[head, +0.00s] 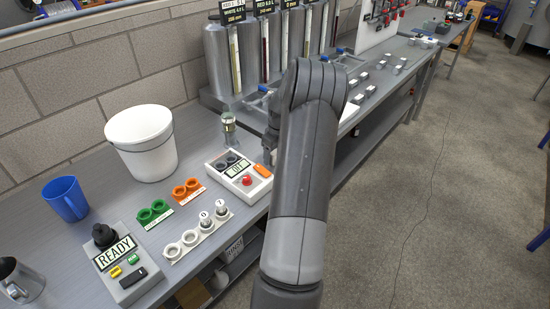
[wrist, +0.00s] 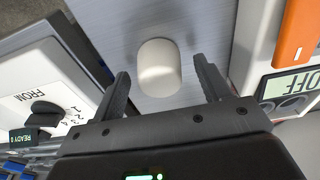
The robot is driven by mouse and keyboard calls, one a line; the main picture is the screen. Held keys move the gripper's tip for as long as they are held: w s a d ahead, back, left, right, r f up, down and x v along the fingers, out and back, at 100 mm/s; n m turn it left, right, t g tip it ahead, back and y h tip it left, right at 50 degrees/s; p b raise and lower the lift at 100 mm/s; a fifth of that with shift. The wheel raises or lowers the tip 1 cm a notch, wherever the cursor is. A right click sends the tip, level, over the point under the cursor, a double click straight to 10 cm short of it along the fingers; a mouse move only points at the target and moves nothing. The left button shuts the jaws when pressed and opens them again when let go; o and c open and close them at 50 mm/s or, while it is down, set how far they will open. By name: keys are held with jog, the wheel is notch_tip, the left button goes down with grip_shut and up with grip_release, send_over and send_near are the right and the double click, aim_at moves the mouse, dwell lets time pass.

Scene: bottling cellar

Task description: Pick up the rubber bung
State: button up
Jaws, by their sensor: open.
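The rubber bung, a pale off-white rounded plug (wrist: 159,68), stands on the grey bench top in the wrist view. My gripper (wrist: 163,82) is open, with one dark finger to the left of the bung and one to the right. Bench surface shows on both sides of it, and nothing is held. In the head view my arm covers the bung, and only a dark part of my gripper (head: 269,150) shows at the arm's left edge.
A control box with an orange switch (head: 263,170) stands close on one side; its OFF display (wrist: 292,84) shows in the wrist view. A white panel with a dial (wrist: 45,108) is on the other side. A white bucket (head: 141,145) and blue mug (head: 66,199) stand farther left.

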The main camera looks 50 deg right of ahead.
jog(key=shift+c, duration=0.5)
jog(key=c, duration=1)
jog(key=shift+r, duration=0.2)
